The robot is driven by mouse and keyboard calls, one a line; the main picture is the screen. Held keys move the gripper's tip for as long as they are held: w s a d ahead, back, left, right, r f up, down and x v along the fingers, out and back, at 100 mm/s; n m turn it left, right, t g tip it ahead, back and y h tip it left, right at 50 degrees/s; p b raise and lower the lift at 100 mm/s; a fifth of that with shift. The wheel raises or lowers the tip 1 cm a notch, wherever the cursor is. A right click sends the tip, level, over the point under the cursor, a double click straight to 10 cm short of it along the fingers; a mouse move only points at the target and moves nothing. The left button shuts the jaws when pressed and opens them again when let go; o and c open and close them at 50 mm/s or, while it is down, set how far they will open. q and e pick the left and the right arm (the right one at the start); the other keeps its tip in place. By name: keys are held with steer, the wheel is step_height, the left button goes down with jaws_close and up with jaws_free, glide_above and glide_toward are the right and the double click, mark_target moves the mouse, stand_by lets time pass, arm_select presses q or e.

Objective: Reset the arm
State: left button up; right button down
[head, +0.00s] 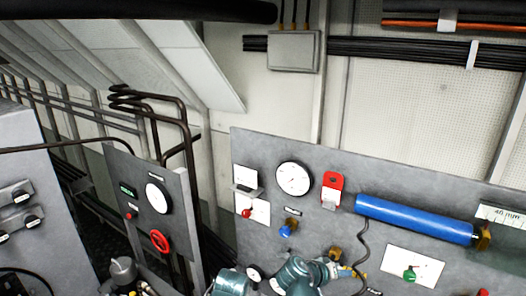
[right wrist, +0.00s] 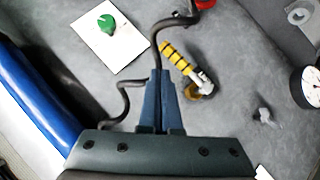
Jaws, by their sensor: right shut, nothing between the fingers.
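My right arm comes up from the bottom centre of the head view, and its gripper (head: 350,270) is in front of the lower part of the grey panel (head: 310,228). In the right wrist view the two blue fingers (right wrist: 158,75) lie together with nothing between them. They point at the panel, beside a yellow-and-black striped handle (right wrist: 173,54) on a silver and brass fitting. A dark cable (right wrist: 158,38) passes by the fingertips; I cannot tell whether they touch it. My left gripper cannot be made out in the head view.
A blue cylinder (head: 415,219) is mounted on the panel, with a green knob (head: 410,273) below it. A gauge (head: 293,178) and a red switch (head: 332,190) sit above my gripper. A smaller panel with a red wheel (head: 160,240) stands left, near dark pipes (head: 185,125).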

steer(key=s+a+f+n+g+y+b, duration=0.1)
steer(key=s+a+f+n+y+b, duration=0.1)
steer(key=a+f+b, duration=0.4)
steer(key=s+a+f+n+g+y+b, duration=0.2)
steer(key=s+a+f+y+b, duration=0.2)
steer(key=a+f, duration=0.4)
steer(key=s+a+f+n+g+y+b, duration=0.2)
steer(key=s+a+f+b, duration=0.3)
steer(key=f, duration=1.1)
steer(key=a+y+b, duration=0.1)
steer(key=a+b, duration=0.1)
steer(key=b, duration=0.1)
steer(key=shift+f, duration=0.15)
